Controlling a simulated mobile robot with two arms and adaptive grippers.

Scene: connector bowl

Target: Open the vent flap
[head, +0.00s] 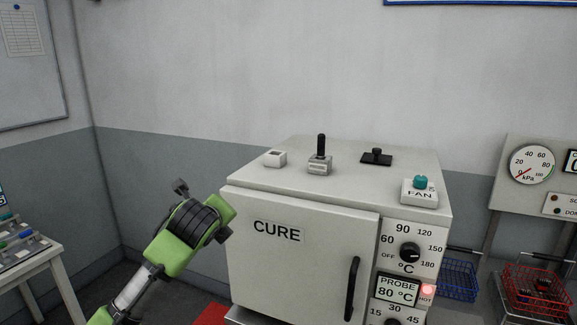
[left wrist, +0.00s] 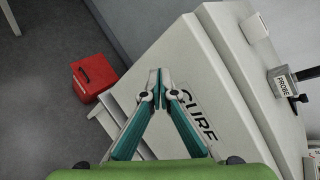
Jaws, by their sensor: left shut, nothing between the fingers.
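The white oven marked CURE (head: 290,265) stands with its front door shut. On its top are a white block (head: 275,158), an upright black lever (head: 320,145) on a labelled base, and a low black piece with a small knob (head: 376,156). The low black piece may be the vent flap; I cannot tell for sure. My left gripper (left wrist: 154,76) is shut and empty, its fingertips together. It is at the oven's left side; its fingers are largely hidden in the head view. The lever base also shows in the left wrist view (left wrist: 284,82), reading PROBE. My right gripper is not in view.
A FAN box (head: 420,192) with a teal button sits at the oven top's right corner. A dial (head: 409,253) and a lit red HOT lamp (head: 428,290) are on the front. A red box (left wrist: 93,77) is left of the oven. Blue (head: 459,280) and red (head: 537,290) baskets stand right.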

